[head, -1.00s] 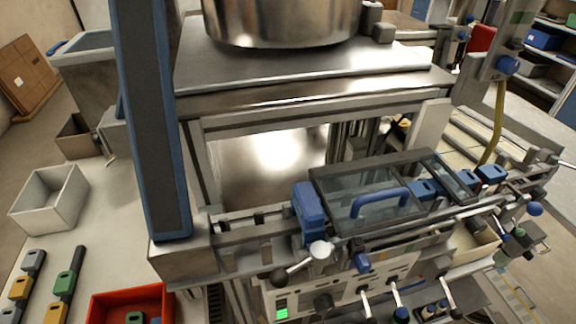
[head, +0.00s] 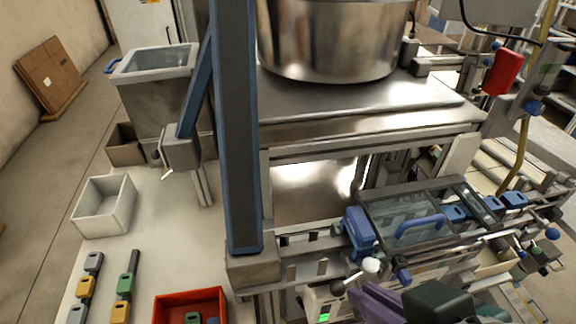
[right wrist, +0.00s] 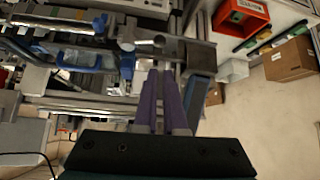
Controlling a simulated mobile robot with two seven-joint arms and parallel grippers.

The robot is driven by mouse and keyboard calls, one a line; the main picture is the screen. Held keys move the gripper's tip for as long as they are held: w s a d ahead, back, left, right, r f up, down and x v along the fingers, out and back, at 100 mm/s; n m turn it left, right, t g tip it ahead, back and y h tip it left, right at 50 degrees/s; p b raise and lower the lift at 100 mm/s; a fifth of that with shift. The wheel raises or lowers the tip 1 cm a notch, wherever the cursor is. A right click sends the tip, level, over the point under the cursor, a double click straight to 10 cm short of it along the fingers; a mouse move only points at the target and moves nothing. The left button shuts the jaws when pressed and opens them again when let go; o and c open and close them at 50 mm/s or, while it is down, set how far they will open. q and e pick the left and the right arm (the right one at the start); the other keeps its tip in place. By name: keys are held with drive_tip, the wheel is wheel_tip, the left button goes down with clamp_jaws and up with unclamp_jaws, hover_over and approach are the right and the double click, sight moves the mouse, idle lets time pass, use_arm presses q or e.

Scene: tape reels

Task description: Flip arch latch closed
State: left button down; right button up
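A blue arch-shaped handle (head: 420,224) sits on a clear, dark-framed cover (head: 385,212) on the machine rail. A blue block (head: 358,231) stands at the cover's left end. I cannot tell which part is the arch latch. My right gripper (head: 365,295) enters at the bottom of the head view, with purple fingers in front of and below the cover, apart from the handle. In the right wrist view its fingers (right wrist: 160,75) lie close together with nothing visible between them. A blue arched part (right wrist: 83,68) shows left of them. My left gripper is not in view.
A white-knobbed lever (head: 370,265) and a blue knob (head: 403,277) stick out in front of the rail. A blue-edged post (head: 236,140) rises on the left. A red bin (head: 190,299) and a white bin (head: 103,205) sit on the bench. A steel drum (head: 330,40) stands above.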

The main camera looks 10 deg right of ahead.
sight(356, 277)
drive_tip(key=shift+d, duration=0.15)
clamp_jaws()
drive_tip(key=x, duration=1)
drive_tip(key=shift+b, duration=0.4)
drive_tip(key=shift+d, duration=0.15)
